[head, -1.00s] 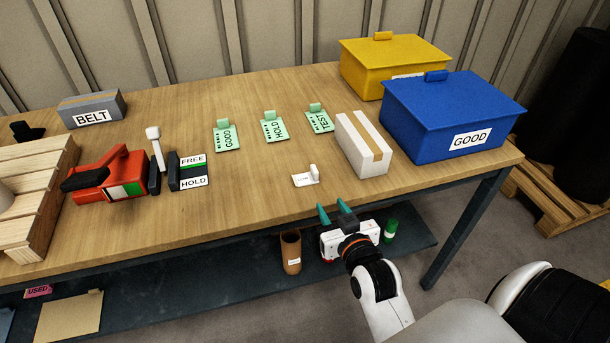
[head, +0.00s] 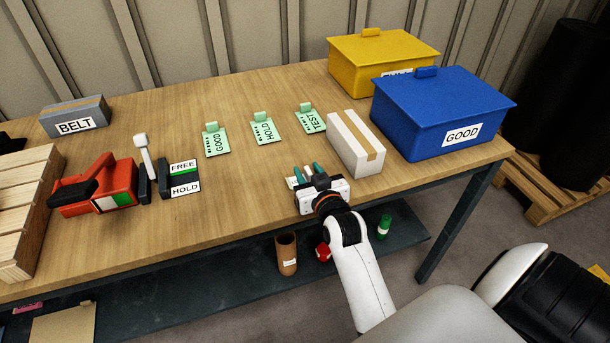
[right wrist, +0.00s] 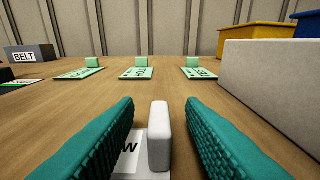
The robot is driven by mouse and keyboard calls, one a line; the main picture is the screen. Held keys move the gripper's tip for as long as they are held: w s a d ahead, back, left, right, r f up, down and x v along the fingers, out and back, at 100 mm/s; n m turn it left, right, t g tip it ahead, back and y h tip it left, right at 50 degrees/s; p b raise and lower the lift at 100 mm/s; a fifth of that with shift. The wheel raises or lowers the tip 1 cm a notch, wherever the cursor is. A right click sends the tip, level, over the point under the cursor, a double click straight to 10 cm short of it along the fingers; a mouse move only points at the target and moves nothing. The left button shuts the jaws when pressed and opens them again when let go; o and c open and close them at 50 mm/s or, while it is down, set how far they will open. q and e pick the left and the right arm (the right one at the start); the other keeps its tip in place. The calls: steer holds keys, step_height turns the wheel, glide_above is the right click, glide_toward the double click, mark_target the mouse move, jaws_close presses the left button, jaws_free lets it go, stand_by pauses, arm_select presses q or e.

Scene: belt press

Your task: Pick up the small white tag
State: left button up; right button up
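The small white tag (right wrist: 159,136) lies on the wooden table, with a raised white grip and a flat plate with dark lettering, partly hidden. In the head view the tag (head: 292,182) is mostly hidden by my right gripper (head: 308,172). In the right wrist view, the two teal fingers of my right gripper (right wrist: 160,130) stand apart on either side of the tag's raised grip, with gaps on both sides. My left gripper is not in view.
A white box with a tan stripe (head: 355,146) stands close to the right of my gripper. Green GOOD (head: 216,142), HOLD (head: 265,131) and TEST (head: 310,121) tags lie behind. Blue (head: 440,115) and yellow (head: 380,65) bins stand at the back right.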

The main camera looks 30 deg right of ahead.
steer(key=shift+x, duration=1.15)
jaws_close()
step_height(320, 180, up, 10)
steer(key=shift+p, duration=0.45)
